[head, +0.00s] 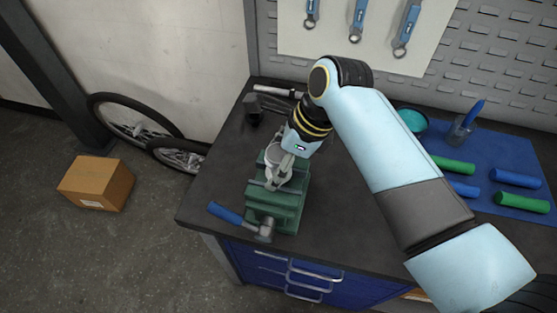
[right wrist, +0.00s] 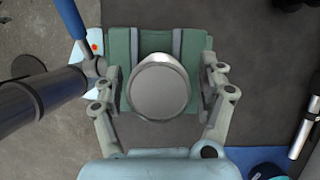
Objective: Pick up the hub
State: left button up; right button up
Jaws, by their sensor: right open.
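The hub (right wrist: 160,88) is a round, light-grey metal piece at the green vise (right wrist: 122,45), seen from above in the right wrist view. In the head view the hub (head: 272,155) shows partly, behind my gripper, on top of the vise (head: 285,205). My right gripper (right wrist: 163,82) is open, with one finger on each side of the hub. I cannot tell whether the fingers touch it. In the head view my right gripper (head: 281,172) reaches down to the vise from the upper right. My left gripper is out of view.
A hammer (head: 254,108) lies on the dark workbench (head: 345,220) behind the vise. The vise's blue handle (head: 225,213) sticks out at front left. A blue mat (head: 500,158) with green and blue grips lies at right. A cardboard box (head: 97,183) and wheels (head: 135,120) are on the floor.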

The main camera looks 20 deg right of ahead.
grip_shut()
dwell(0.4)
